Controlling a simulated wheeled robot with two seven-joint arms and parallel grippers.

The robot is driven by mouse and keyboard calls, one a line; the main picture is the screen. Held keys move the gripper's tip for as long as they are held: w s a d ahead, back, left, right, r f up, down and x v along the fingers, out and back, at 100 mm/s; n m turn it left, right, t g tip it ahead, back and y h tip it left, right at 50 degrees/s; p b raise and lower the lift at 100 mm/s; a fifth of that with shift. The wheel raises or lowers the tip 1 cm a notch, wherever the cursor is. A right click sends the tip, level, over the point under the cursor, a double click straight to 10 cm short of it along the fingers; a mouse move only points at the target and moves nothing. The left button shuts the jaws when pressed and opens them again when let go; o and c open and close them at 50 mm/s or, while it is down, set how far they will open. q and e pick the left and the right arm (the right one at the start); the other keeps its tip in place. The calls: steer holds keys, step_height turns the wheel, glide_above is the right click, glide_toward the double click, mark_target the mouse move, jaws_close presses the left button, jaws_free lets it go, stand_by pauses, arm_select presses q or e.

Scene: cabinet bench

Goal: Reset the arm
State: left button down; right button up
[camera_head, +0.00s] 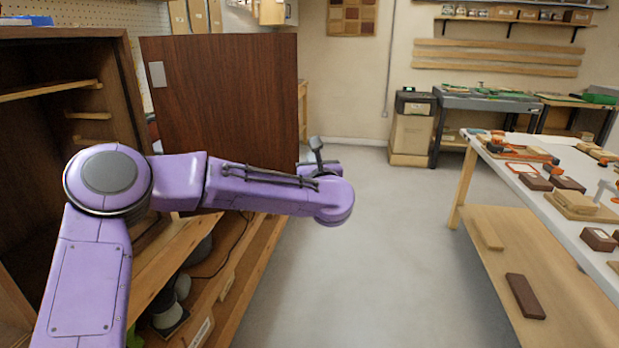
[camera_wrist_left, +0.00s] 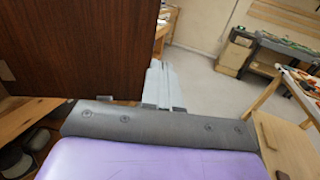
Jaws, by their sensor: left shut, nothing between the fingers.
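My left arm (camera_head: 250,188) is purple and comes in from the left, its forearm stretched across the front of the open cabinet toward the middle. My left gripper (camera_head: 316,146) is a small dark shape just above the arm's far end, mostly hidden by the wrist. In the left wrist view, its pale fingers (camera_wrist_left: 158,70) are together with nothing between them, pointing over the floor. The brown cabinet door (camera_head: 222,95) stands open behind the forearm; it fills the upper left of the left wrist view (camera_wrist_left: 75,45). My right gripper is not in view.
The open cabinet (camera_head: 115,60) with inner shelves is at the left, above a wooden bench with items below. A white table (camera_head: 540,185) with several blocks and tools stands at the right, a low wooden shelf (camera_head: 510,255) under it. The floor (camera_head: 390,250) between is clear.

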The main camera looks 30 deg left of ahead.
arm_select(q)
steer(key=v, duration=0.3)
steer(key=shift+s, duration=0.15)
